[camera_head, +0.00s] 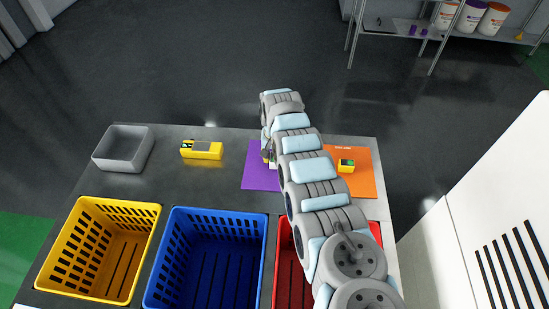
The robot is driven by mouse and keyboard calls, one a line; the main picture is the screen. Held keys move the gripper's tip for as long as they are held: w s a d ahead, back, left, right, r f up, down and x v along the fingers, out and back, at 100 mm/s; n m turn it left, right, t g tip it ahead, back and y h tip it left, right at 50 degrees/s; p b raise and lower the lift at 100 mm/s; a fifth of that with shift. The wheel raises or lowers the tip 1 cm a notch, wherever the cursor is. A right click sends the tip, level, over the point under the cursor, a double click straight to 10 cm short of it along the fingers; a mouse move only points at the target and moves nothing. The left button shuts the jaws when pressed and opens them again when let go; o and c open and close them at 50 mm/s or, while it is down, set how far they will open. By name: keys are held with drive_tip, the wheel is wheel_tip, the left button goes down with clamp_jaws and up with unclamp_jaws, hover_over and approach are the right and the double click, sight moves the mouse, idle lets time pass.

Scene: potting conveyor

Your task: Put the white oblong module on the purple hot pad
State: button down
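The purple hot pad (258,176) lies flat on the grey table, partly covered by my arm. My gripper (267,153) is over the upper right part of this pad, mostly hidden behind my own arm links. I cannot tell whether it is open or shut. A small yellowish bit shows beside it, too hidden to name. I cannot make out a white oblong module; it may be hidden behind my arm.
A yellow oblong module (206,154) and a grey open bin (124,163) stand left of the pad. A small yellow module (346,167) sits on an orange pad (364,181). Yellow (74,256), blue (160,259) and red (285,270) crates line the front.

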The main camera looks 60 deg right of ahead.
drive_tip(key=c, duration=0.8)
unclamp_jaws()
drive_tip(key=shift+c, duration=0.2)
drive_tip(key=shift+r+p, duration=0.7)
drive_tip(key=shift+r, duration=1.15)
wheel_tip(320, 180, up, 9)
drive_tip(key=shift+f, duration=0.2)
